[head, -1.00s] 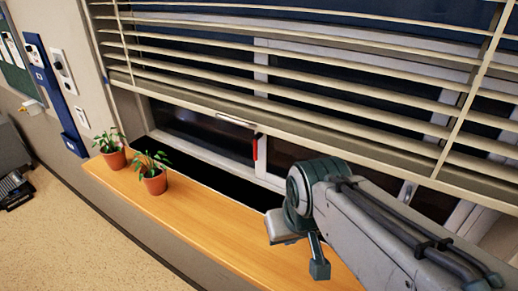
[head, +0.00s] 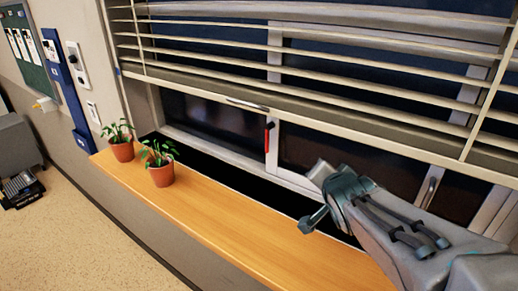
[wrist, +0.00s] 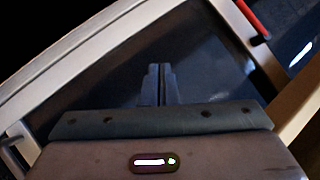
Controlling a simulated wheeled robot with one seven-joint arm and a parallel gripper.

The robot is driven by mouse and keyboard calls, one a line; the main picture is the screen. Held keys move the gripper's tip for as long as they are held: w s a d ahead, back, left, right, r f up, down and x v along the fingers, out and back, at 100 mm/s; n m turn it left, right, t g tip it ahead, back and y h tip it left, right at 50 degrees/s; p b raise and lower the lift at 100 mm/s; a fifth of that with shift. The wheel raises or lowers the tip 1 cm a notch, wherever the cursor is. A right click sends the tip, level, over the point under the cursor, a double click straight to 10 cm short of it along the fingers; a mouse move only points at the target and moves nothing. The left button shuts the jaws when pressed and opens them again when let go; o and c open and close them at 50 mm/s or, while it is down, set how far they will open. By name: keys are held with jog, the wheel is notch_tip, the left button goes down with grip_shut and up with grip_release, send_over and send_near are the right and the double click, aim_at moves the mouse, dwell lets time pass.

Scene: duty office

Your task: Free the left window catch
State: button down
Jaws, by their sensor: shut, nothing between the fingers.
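A red window catch (head: 268,137) sits on the pale upright between the dark panes, just below the blind, and looks upright in the head view. The red catch also shows at the top right of the wrist view (wrist: 253,18). A grey handle (head: 431,187) is on the frame further right. My gripper is shut and empty in the wrist view (wrist: 160,82), its fingers in front of a dark pane. The red catch is up and to the right of the fingers, apart from them. In the head view my wrist is right of and below the red catch, and the fingertips are not clear.
A lowered slatted blind (head: 330,125) hangs over the upper window, its bottom rail close above the red catch. A wooden sill (head: 220,217) runs below, with two potted plants (head: 160,172) (head: 122,149) at its left end. The sill's middle is clear.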

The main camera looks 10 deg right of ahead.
jog(key=shift+w+a+f+m+t+y+b, duration=0.2)
jog(key=shift+w+a+m+t+y+b, duration=0.25)
jog(key=shift+m+t+y+b, duration=0.55)
jog(key=shift+w+a+f+m+t+y+b, duration=0.15)
jog(key=shift+w+a+m+t+y+b, duration=0.25)
jog(key=shift+m+t+y+b, duration=0.55)
jog(key=shift+w+a+f+m+t+y+b, duration=0.2)
jog(key=shift+w+a+m+t+y+b, duration=0.25)
jog(key=shift+m+t+y+b, duration=0.55)
jog(key=shift+n, duration=0.25)
jog(key=w+a+p, duration=0.3)
jog(key=w+a, duration=0.2)
jog(key=w, duration=0.7)
jog(key=shift+a+f+b, duration=0.1)
jog(key=shift+f+b, duration=0.1)
jog(key=shift+b, duration=0.1)
